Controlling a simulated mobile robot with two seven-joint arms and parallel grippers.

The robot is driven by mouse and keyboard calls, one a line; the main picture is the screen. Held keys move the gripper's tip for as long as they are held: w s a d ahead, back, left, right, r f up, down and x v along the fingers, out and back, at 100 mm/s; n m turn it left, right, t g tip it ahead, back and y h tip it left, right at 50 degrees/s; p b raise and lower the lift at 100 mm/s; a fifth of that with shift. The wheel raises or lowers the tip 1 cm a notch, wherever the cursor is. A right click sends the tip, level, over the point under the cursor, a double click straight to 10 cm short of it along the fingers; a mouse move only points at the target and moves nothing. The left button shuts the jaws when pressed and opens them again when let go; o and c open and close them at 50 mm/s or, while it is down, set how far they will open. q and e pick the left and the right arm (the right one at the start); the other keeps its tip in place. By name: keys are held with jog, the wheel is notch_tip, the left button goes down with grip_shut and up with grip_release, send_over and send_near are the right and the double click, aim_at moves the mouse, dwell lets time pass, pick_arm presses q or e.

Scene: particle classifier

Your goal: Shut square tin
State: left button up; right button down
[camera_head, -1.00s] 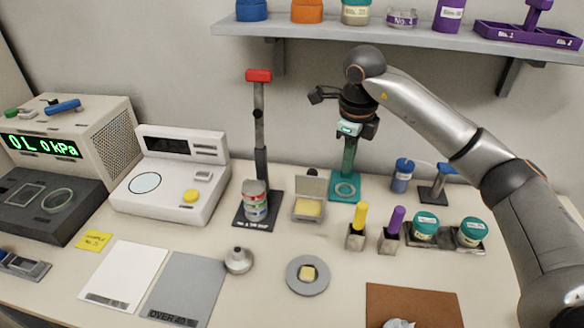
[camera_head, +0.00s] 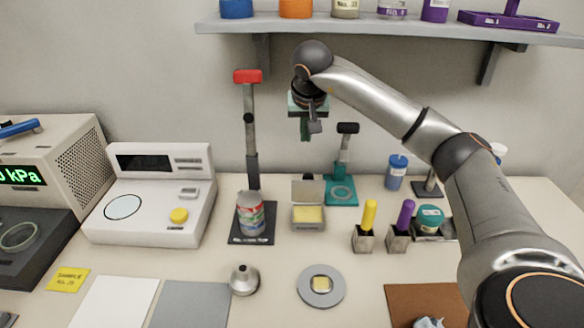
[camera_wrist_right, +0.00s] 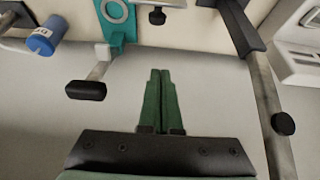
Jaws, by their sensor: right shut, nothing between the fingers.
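The square tin (camera_head: 308,225) stands on the table near the back, right of the stacked cans. It is open, with yellow contents showing. Its grey lid (camera_head: 308,190) stands up at the rear edge. My right gripper (camera_head: 305,136) hangs above and behind the tin in the head view, its fingers pointing down and apart from it. In the right wrist view its green fingers (camera_wrist_right: 160,73) lie side by side, shut and empty. My left gripper is not in view.
A tall red-topped stand (camera_head: 252,130) with cans is left of the tin. A teal stand (camera_head: 342,190) with a black head is close on its right. Yellow and purple-handled tools (camera_head: 368,216) stand front right. A shelf (camera_head: 390,30) is above. A round grey dish (camera_head: 321,299) lies in front.

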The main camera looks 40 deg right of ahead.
aim_at(308, 187)
jog(key=x, duration=1)
pick_arm(q)
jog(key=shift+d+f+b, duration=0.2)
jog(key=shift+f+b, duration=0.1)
jog(key=shift+b, duration=0.05)
pick_arm(e)
jog(key=shift+s+a+f, duration=0.1)
jog(key=shift+s+a, duration=0.45)
jog(key=shift+s, duration=0.2)
jog(key=shift+s+a+f, duration=0.15)
jog(key=shift+s+a, duration=0.4)
jog(key=shift+s, duration=0.25)
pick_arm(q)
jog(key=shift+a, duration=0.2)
